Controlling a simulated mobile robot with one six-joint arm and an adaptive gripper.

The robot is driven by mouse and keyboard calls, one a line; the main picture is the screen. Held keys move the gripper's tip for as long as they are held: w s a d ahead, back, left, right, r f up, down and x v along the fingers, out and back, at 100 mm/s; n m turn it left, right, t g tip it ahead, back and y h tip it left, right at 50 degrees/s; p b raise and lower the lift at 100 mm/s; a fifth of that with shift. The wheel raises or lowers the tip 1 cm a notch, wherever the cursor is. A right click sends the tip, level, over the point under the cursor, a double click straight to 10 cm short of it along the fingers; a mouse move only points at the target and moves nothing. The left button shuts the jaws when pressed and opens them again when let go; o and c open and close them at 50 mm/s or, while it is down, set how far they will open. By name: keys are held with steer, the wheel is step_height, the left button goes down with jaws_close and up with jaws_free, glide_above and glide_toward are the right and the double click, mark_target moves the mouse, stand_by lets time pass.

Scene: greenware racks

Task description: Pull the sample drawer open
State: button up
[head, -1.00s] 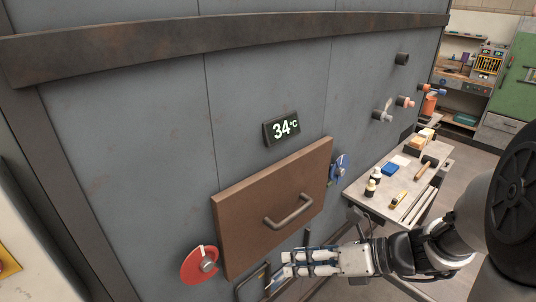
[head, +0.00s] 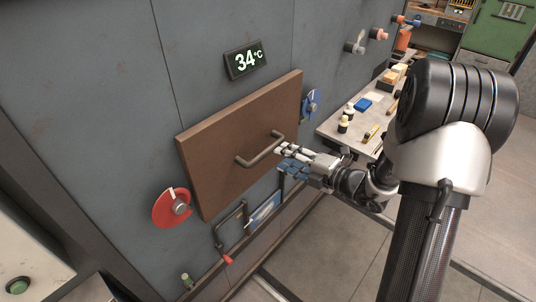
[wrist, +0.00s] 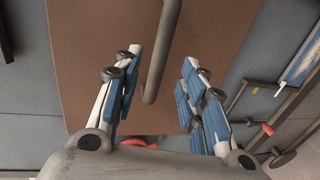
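The drawer has a brown front panel (head: 215,140), set in a grey metal wall, with a grey bar handle (head: 260,154) across it. The panel looks closed or nearly so. My gripper (head: 283,158) is at the right end of the handle, its fingers spread. In the wrist view, the handle (wrist: 157,60) runs between the two open fingers (wrist: 161,62), with the brown panel (wrist: 80,60) behind it. I cannot tell whether a finger touches the handle.
A workbench (head: 340,125) with small items stands right.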

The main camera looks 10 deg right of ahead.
mark_target(270, 151)
steer(key=b+x, duration=0.1)
steer(key=x, duration=0.6)
steer(key=shift+w+a+b, duration=0.2)
steer(key=shift+w+b, duration=0.15)
steer(key=shift+c, duration=0.3)
jaws_close()
